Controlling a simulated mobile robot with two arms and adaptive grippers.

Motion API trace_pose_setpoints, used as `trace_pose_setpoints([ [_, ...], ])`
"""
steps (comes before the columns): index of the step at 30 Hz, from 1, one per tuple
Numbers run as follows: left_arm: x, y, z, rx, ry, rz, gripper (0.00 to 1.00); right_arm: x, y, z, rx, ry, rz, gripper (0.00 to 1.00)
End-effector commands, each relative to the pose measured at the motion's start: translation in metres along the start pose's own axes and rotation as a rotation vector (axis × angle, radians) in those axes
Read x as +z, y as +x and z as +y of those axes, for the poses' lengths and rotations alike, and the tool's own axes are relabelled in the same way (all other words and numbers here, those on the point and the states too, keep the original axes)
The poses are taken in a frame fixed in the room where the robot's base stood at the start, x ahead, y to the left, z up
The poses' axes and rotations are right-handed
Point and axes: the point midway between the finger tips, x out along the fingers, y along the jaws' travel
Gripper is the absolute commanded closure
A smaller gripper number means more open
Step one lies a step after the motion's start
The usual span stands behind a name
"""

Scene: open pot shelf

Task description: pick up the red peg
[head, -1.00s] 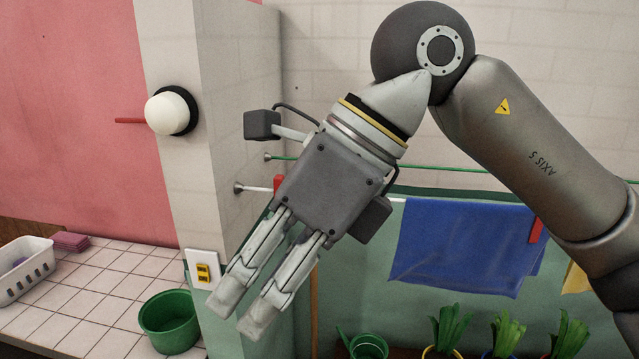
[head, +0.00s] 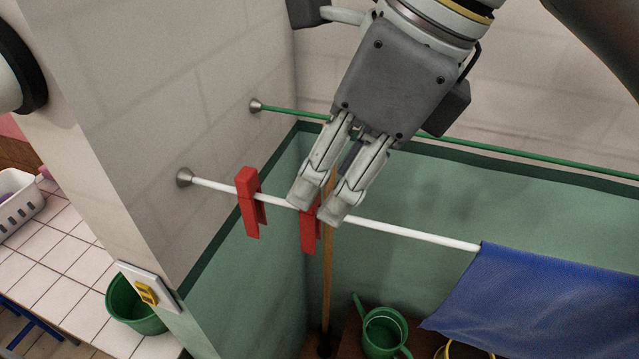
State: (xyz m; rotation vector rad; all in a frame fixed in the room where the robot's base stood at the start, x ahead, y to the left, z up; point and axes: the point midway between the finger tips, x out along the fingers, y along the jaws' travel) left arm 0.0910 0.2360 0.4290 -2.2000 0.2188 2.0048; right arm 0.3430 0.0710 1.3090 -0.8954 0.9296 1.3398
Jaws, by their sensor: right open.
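A red peg (head: 248,204) is clipped on the white line (head: 415,233), near its left end at the wall. A second red peg (head: 309,234) hangs on the same line to its right, partly hidden behind my fingers. My right gripper (head: 318,206) points down and to the left, with its two fingers a little apart and open. Its fingertips overlap the top of the second peg in the head view. I cannot tell whether they touch it. My left gripper is not in view.
A blue cloth (head: 560,300) hangs on the white line at the right. A green line (head: 520,153) runs behind. A green watering can (head: 384,333), a wooden pole (head: 327,285) and a green tub (head: 137,304) are below.

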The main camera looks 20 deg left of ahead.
Motion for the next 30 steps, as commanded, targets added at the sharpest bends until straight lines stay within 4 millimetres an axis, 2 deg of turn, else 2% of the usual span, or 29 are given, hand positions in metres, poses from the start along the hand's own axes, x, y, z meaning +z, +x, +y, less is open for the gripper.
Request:
trace_pose_setpoints([
  [3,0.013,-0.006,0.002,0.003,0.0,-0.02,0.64,0.0,0.019,0.001,0.004,-0.002,0.002,0.54],
  [8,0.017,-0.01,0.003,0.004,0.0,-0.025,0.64,0.0,0.038,0.0,0.002,-0.001,0.0,0.54],
  [13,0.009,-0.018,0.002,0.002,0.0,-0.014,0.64,0.002,0.05,-0.001,0.004,-0.001,0.0,0.54],
  [17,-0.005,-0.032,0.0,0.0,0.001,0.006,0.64,0.004,0.068,-0.003,0.007,-0.002,0.001,0.54],
  [21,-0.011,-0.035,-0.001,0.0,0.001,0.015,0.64,0.003,0.087,-0.003,0.004,-0.002,0.0,0.54],
  [30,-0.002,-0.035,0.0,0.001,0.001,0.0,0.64,0.003,0.094,-0.003,0.001,-0.002,-0.003,0.54],
])
